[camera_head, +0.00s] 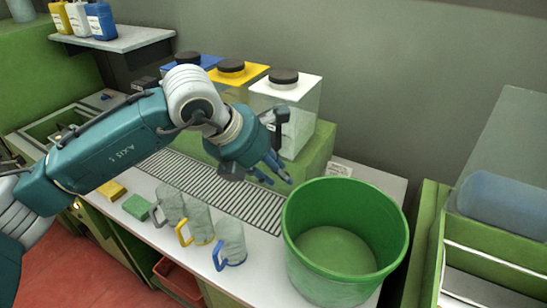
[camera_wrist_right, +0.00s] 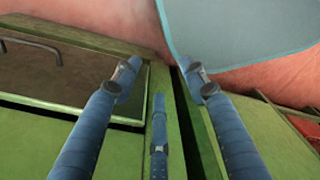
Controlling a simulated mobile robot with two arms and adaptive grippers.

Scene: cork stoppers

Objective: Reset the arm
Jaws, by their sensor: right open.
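My left arm reaches in from the left in the head view, across the counter. Its gripper (camera_head: 274,172) hangs above the drain grate, just left of the green tub, fingers pointing down and right. I see nothing held, but how far its fingers are apart is unclear. My right gripper (camera_wrist_right: 160,82) shows only in the right wrist view. Its blue fingers are spread with nothing between them, over green cabinet-like surfaces. The right arm is not in the head view. I cannot make out any cork stopper.
A green tub (camera_head: 398,232) stands at the counter's right. Several glass mugs (camera_head: 199,222) with coloured handles line the front, beside a green sponge (camera_head: 137,207) and a yellow one (camera_head: 111,190). Lidded containers (camera_head: 300,92) stand behind my left gripper. A shelf (camera_head: 118,38) holds bottles, upper left.

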